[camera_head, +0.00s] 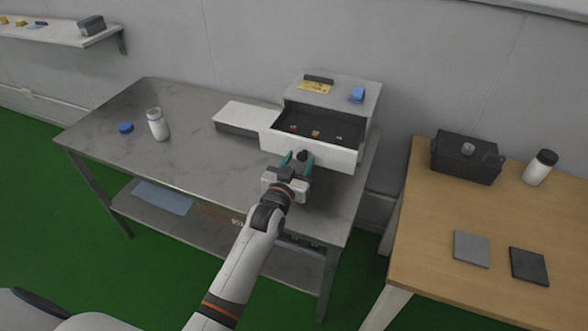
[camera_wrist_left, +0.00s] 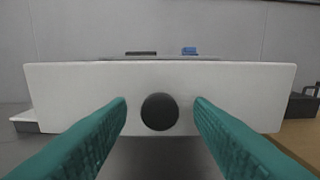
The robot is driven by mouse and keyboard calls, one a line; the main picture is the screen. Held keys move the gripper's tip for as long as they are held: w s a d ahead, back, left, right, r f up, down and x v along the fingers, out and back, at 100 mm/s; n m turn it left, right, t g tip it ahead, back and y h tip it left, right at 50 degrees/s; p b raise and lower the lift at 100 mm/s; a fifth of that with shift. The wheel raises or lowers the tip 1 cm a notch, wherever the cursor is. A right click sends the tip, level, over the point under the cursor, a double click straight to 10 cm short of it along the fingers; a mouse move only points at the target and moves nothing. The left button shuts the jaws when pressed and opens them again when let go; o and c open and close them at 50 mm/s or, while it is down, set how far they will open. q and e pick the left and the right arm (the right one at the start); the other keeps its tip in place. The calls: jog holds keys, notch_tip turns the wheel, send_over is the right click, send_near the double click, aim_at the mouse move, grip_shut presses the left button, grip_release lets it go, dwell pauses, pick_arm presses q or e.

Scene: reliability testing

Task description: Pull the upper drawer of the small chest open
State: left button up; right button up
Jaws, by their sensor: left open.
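The small chest (camera_head: 370,101) is grey and stands at the back right of the grey table. Its upper drawer (camera_head: 330,156) is pulled out, with a white front, a dark inside and a few small coloured items in it. The round black knob (camera_wrist_left: 159,111) is at the middle of the drawer front, and it also shows in the head view (camera_head: 302,155). My left gripper (camera_head: 297,160) has teal fingers, open on either side of the knob with gaps to it in the wrist view. The chest below the drawer is hidden. My right gripper is not in view.
A low white-topped box (camera_head: 247,115) lies left of the chest. A wooden table (camera_head: 430,230) with a black box (camera_head: 465,160) is at the right. The table's middle is clear.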

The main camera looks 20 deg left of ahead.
pick_arm(q)
jog(key=s+b, duration=0.1)
jog(key=s, duration=1)
jog(key=shift+s+a, duration=0.2)
jog(key=shift+s, duration=0.2)
jog(key=s+d+f+g, duration=0.1)
jog(key=s+f+g, duration=0.25)
jog(key=f, duration=0.75)
jog(key=s+f+m+g, duration=0.15)
jog(key=s+f, duration=0.35)
jog(key=f, duration=0.7)
jog(key=s+d+f+g, duration=0.1)
jog(key=s+f+g, duration=0.3)
jog(key=f, duration=0.7)
jog(key=s+a+f+g, duration=0.1)
jog(key=s+f+g, duration=0.1)
jog(key=s+f, duration=0.4)
jog(key=s+a+f+g, duration=0.2)
jog(key=s+f, duration=0.4)
jog(key=s, duration=0.8)
jog(key=s+a+f+g, duration=0.2)
jog(key=s+f+g, duration=0.2)
jog(key=s, duration=0.6)
jog(key=shift+s+f+y, duration=0.2)
jog(key=shift+f+y, duration=0.1)
jog(key=shift+f, duration=0.6)
